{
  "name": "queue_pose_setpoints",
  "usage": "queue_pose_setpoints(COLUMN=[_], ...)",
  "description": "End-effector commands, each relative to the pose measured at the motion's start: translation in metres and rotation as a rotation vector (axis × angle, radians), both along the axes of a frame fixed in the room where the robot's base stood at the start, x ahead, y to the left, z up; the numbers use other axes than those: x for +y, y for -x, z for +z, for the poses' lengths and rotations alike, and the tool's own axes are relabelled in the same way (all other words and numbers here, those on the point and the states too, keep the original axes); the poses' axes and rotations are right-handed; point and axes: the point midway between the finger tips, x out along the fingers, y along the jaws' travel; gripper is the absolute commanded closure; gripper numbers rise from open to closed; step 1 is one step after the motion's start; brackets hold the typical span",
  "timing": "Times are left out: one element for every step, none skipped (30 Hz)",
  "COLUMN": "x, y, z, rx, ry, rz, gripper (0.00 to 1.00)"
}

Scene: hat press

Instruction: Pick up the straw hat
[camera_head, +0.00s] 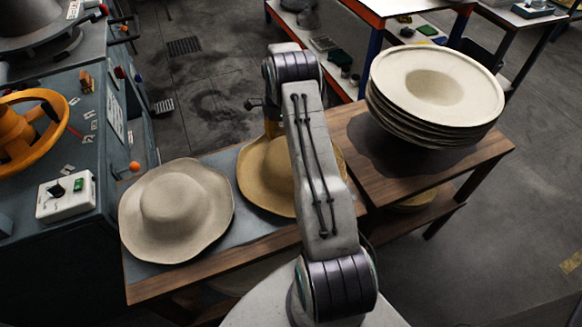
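The straw hat (262,180) is the tan-yellow one on the wooden table, in the middle of the view. My arm crosses in front of it and hides much of its right side. A paler, grey-beige hat (170,208) with a wavy brim lies to its left on the same table.
A stack of several cream hat blanks (435,90) stands on the right part of the wooden table (440,170). A machine with an orange handwheel (30,135) and a white control box (66,196) borders the left. Shelves stand behind; open floor lies at the right.

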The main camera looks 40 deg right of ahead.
Motion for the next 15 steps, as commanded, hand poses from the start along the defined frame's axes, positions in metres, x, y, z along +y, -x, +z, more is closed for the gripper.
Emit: queue_pose_setpoints(x=[0.0, 0.0, 0.0, 0.0, 0.0, 0.0, 0.0, 0.0, 0.0, 0.0, 0.0, 0.0, 0.0, 0.0, 0.0], y=[-0.0001, -0.0001, -0.0001, -0.0001, -0.0001, -0.0001, -0.0001, -0.0001, 0.0, 0.0, 0.0, 0.0001, 0.0001, 0.0001, 0.0001], z=[0.0002, 0.0002, 0.0002, 0.0002, 0.0002, 0.0002, 0.0002, 0.0002, 0.0002, 0.0002, 0.0001, 0.0001, 0.0001, 0.0001, 0.0002], rx=[0.0, 0.0, 0.0, 0.0, 0.0, 0.0, 0.0, 0.0, 0.0, 0.0, 0.0, 0.0, 0.0, 0.0, 0.001], ry=[0.0, 0.0, 0.0, 0.0, 0.0, 0.0, 0.0, 0.0, 0.0, 0.0, 0.0, 0.0, 0.0, 0.0, 0.0], rz=[0.0, 0.0, 0.0, 0.0, 0.0, 0.0, 0.0, 0.0, 0.0, 0.0, 0.0, 0.0, 0.0, 0.0, 0.0], gripper=[0.84, 0.87, 0.9, 0.93, 0.95, 0.99, 1.0, 1.0, 1.0, 1.0, 1.0, 1.0, 1.0, 1.0, 1.0])
